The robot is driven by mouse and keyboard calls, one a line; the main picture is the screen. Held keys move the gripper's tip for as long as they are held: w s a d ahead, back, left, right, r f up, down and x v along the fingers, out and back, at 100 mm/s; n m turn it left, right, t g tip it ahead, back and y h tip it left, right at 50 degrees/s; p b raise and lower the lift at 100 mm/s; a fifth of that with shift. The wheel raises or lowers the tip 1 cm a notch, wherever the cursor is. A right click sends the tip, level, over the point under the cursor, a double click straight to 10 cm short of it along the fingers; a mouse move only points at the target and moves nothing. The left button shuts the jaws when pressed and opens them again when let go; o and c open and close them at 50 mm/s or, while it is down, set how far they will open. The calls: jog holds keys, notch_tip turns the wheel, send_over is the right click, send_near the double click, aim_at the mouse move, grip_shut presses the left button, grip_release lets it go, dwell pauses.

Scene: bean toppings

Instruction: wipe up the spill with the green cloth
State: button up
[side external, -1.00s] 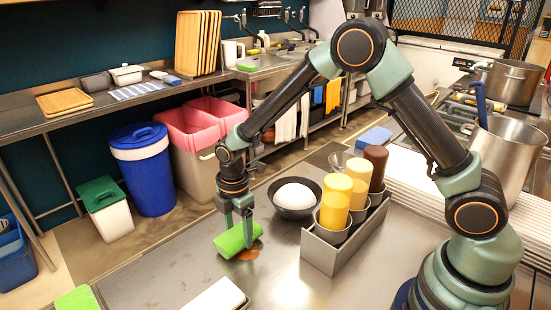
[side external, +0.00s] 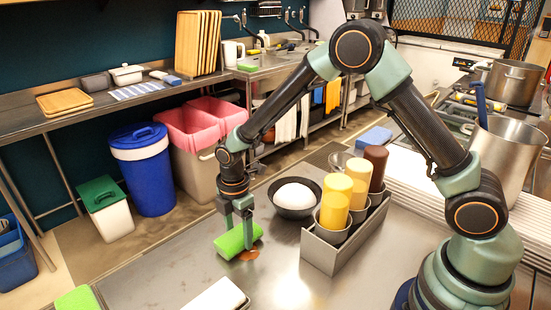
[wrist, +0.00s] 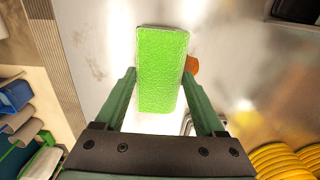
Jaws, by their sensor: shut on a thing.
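The green cloth (side external: 232,242) is a thick folded pad lying at the far-left part of the steel counter. It also shows in the wrist view (wrist: 162,70). My gripper (side external: 237,226) points down, with its fingers on either side of the cloth, shut on it. The cloth appears to be on or just above the counter; I cannot tell which. The spill (side external: 250,255) is a small orange-brown patch beside the cloth, partly hidden by it. In the wrist view the spill (wrist: 192,65) shows at the cloth's right edge.
A dark bowl with a white mound (side external: 294,194) stands right of the cloth. A metal caddy (side external: 322,255) with yellow and brown bottles is further right. A white block (side external: 217,297) and another green item (side external: 77,299) lie toward the front. Counter around the cloth is mostly clear.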

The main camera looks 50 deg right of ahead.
jog(key=shift+f, duration=0.3)
dwell(0.4)
jog(key=shift+s, duration=0.1)
jog(key=shift+s, duration=2.4)
jog(key=shift+w, duration=2.55)
jog(key=shift+s, duration=2.6)
